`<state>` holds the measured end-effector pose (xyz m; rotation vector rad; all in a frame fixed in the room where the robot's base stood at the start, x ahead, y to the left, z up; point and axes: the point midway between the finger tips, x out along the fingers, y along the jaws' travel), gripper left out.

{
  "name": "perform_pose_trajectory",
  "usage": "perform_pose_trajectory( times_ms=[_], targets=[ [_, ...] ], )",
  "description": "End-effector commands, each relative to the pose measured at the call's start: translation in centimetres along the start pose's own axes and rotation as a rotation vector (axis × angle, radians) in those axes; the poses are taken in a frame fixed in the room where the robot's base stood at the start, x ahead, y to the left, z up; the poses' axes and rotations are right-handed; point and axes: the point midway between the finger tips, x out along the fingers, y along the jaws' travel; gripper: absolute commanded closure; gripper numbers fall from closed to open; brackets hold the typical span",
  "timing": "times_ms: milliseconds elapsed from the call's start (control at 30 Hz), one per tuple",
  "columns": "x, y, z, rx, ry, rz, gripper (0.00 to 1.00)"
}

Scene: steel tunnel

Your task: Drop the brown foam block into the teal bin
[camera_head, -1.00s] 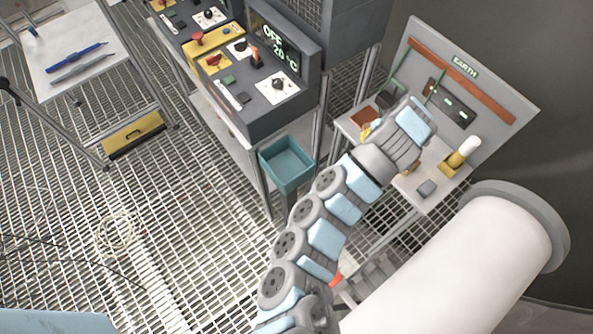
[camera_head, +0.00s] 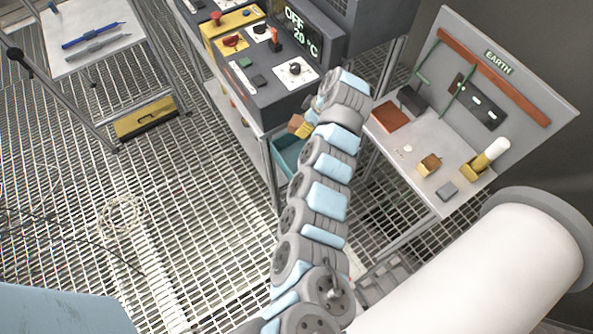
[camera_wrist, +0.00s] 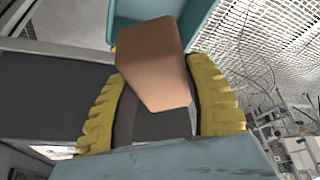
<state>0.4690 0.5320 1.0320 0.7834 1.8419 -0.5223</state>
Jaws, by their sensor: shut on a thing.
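The brown foam block (camera_wrist: 155,65) is held between the two yellow fingers of my gripper (camera_wrist: 160,70) in the wrist view. In the head view the block (camera_head: 295,123) shows at the tip of the yellow fingers (camera_head: 304,128), by the near side of the control cabinet. The teal bin (camera_head: 283,157) hangs below the cabinet, partly hidden by my arm. In the head view the block appears just above the bin's far rim. In the wrist view the bin's wall (camera_wrist: 200,22) shows beyond the block; the block's height above it cannot be told.
The grey control cabinet (camera_head: 262,88) stands close to the left of my gripper. A side table (camera_head: 90,45) stands at far left.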

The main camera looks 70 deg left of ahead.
Motion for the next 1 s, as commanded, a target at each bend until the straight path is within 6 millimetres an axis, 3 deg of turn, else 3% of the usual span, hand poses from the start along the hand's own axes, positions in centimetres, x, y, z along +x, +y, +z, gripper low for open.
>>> perform_pose_trajectory(
  times_ms=[500,900,933,1000],
  targets=[
    [4.5,0.0,2.0,0.003,-0.001,0.001,0.73],
    [5.1,0.0,2.2,0.003,0.0,0.002,0.73],
    [5.1,0.0,2.2,0.003,0.0,0.002,0.45],
    [5.1,0.0,2.2,0.003,0.0,0.001,0.25]
  ],
)
